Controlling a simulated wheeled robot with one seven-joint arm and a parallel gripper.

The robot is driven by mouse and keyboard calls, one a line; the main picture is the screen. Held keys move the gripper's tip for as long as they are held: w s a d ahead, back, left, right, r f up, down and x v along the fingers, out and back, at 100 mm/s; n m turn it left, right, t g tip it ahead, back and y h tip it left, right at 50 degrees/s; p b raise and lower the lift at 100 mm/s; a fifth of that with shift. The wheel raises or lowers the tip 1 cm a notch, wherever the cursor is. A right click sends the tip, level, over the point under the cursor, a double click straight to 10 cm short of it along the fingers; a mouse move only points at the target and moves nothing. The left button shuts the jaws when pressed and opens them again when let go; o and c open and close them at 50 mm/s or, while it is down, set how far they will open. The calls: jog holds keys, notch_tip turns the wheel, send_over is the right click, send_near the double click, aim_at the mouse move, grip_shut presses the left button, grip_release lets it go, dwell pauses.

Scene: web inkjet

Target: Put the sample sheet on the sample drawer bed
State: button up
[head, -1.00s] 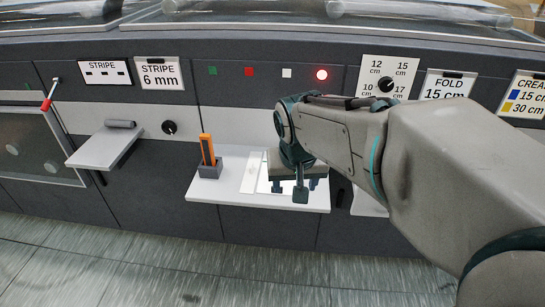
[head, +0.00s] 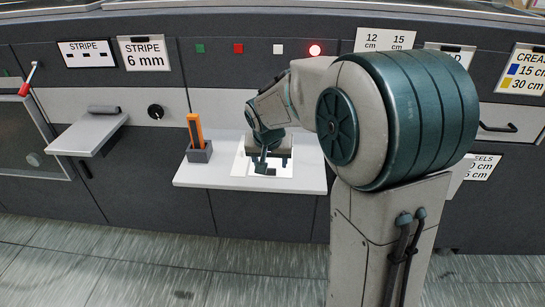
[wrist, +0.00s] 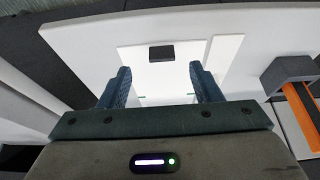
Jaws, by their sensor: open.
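A white sheet (head: 258,172), which looks like the sample sheet, lies flat on a pale shelf (head: 215,181) on the machine front. In the wrist view the sheet (wrist: 134,61) carries a small black block (wrist: 161,53) and faint green marks. My gripper (head: 268,160) is over the sheet. In the wrist view my gripper (wrist: 161,85) is open, with its blue fingers apart and the sheet showing between them. Whether the fingertips touch the sheet I cannot tell. I cannot tell which part is the sample drawer bed.
A dark holder (head: 199,153) with an orange-handled tool (head: 194,130) stands at the shelf's left. A white strip (wrist: 222,60) lies beside the sheet. A smaller grey ledge (head: 88,137) juts out further left. A dark drawer handle (head: 497,127) is at right, partly behind my arm.

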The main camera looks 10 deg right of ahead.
aim_at(270, 169)
jog(key=shift+w+x, duration=0.15)
jog(key=shift+x, duration=1.15)
jog(key=shift+w+x, duration=0.1)
jog(key=shift+x, duration=1.25)
jog(key=shift+r, duration=0.15)
jog(key=c, duration=1.1)
